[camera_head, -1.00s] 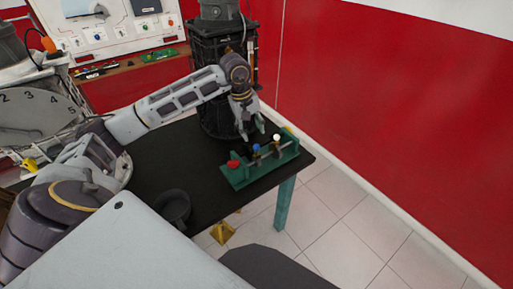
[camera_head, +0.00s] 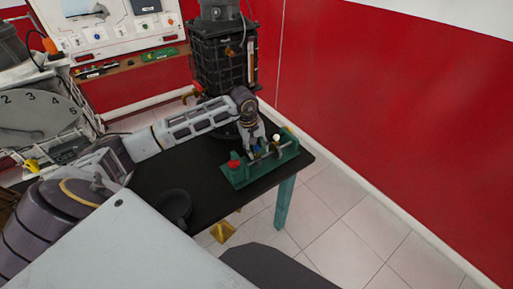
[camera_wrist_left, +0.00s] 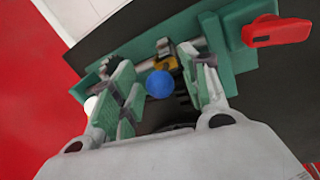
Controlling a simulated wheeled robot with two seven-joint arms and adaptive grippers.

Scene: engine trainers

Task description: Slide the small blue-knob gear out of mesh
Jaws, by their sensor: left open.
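The green gear trainer (camera_head: 240,178) sits on the black table near its right end. The blue knob (camera_wrist_left: 159,84) of the small gear shows between the fingers of my left gripper (camera_wrist_left: 160,92) in the left wrist view, apart from both. My left gripper (camera_head: 256,153) is open and lowered at the trainer's middle in the head view, partly hiding the knob. A red handle (camera_head: 234,164) is at the trainer's left end, also in the wrist view (camera_wrist_left: 277,31). A white knob (camera_head: 275,138) stands to the right. The gear's teeth are largely hidden. My right gripper is not in view.
A dark round cup (camera_head: 174,204) stands on the black table (camera_head: 200,180) at its front. A tall black engine unit (camera_head: 222,60) stands behind. A red wall rises on the right. The table's front middle is clear.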

